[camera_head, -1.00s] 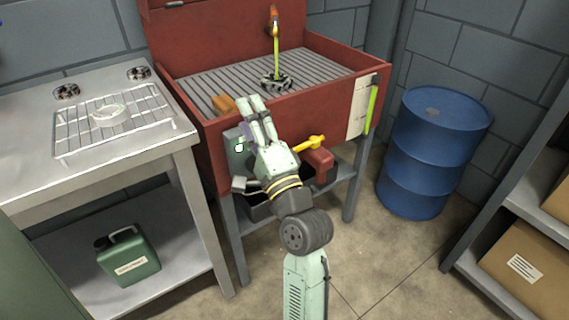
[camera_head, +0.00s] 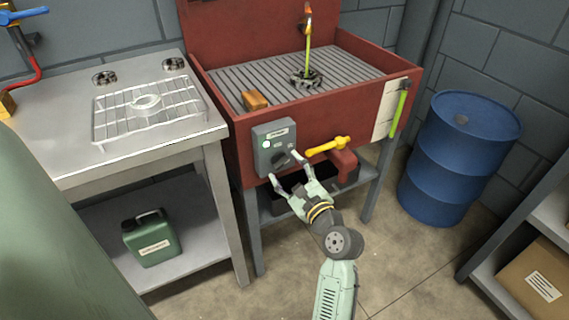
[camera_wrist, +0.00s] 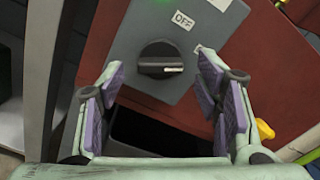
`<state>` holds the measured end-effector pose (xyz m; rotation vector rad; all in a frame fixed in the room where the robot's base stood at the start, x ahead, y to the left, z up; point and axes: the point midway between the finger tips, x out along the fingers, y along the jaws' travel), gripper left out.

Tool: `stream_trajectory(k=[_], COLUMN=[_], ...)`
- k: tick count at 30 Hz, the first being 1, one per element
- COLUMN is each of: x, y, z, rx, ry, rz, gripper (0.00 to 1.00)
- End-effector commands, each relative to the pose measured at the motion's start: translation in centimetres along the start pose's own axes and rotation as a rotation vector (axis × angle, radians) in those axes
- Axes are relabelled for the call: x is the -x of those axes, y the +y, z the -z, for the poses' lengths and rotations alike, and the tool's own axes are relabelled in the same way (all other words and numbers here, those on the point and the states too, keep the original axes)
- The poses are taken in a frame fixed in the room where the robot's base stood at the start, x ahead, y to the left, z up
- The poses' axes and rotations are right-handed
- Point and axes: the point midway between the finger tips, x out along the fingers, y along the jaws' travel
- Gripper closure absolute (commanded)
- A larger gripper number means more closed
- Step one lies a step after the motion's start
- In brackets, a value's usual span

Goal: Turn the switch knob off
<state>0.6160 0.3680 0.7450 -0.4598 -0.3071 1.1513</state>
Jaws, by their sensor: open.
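The grey switch box (camera_head: 268,134) is on the front of the red sink unit, with a lit green lamp on its face. Its dark round knob (camera_wrist: 155,52) shows clearly in the wrist view, with a white mark on its grip bar pointing right. An OFF label (camera_wrist: 183,20) is above and right of the knob. A second label at the right is partly hidden by a finger. My gripper (camera_head: 284,167) is open and empty at the lower part of the box. In the wrist view the fingers (camera_wrist: 161,72) are on either side of the knob, apart from it.
A yellow-handled valve (camera_head: 327,146) sticks out just right of the box. A blue barrel (camera_head: 455,160) stands at right, and a steel table (camera_head: 60,150) at left.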

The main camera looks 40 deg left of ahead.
Motion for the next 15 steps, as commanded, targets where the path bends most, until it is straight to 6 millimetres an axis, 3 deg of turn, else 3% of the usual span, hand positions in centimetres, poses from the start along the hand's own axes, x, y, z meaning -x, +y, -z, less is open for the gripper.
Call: stream_trajectory(k=[6,15], x=[-1.8,-2.0], y=[0.0,0.0], z=[0.0,0.0], rx=[0.001,0.002], ry=[0.000,0.001], rz=[0.000,0.001], gripper=[0.42,0.42])
